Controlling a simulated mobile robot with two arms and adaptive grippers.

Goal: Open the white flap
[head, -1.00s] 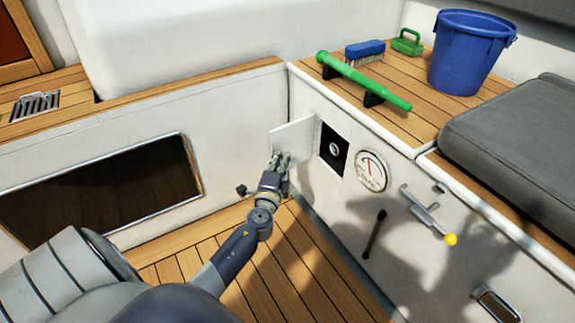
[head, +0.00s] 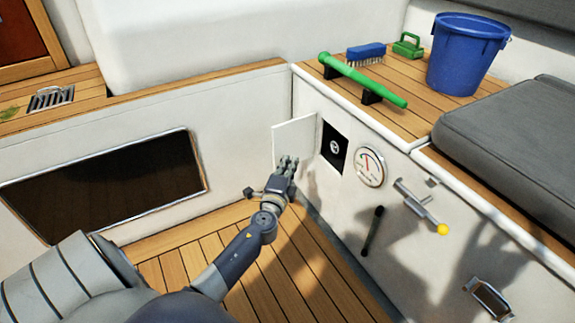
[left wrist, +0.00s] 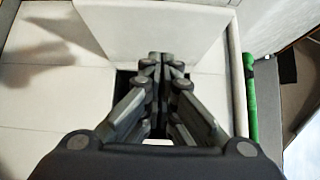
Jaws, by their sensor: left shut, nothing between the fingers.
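The white flap (head: 295,142) stands swung out from the wall in the head view, hinged beside a dark square recess (head: 333,147) with a round light fitting in it. In the left wrist view the flap (left wrist: 150,28) fills the upper middle as a pale panel. My left gripper (head: 288,163) is shut and empty. It is just in front of the flap's lower right part; I cannot tell whether it touches. In the left wrist view its shut fingers (left wrist: 161,62) overlap the flap's lower edge. My right gripper is not in view.
Right of the recess are a round gauge (head: 369,166), a black handle (head: 372,231) and a lever with a yellow knob (head: 421,207). On the bench above are a green tube (head: 362,80), a blue brush (head: 366,51) and a blue bucket (head: 466,55).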

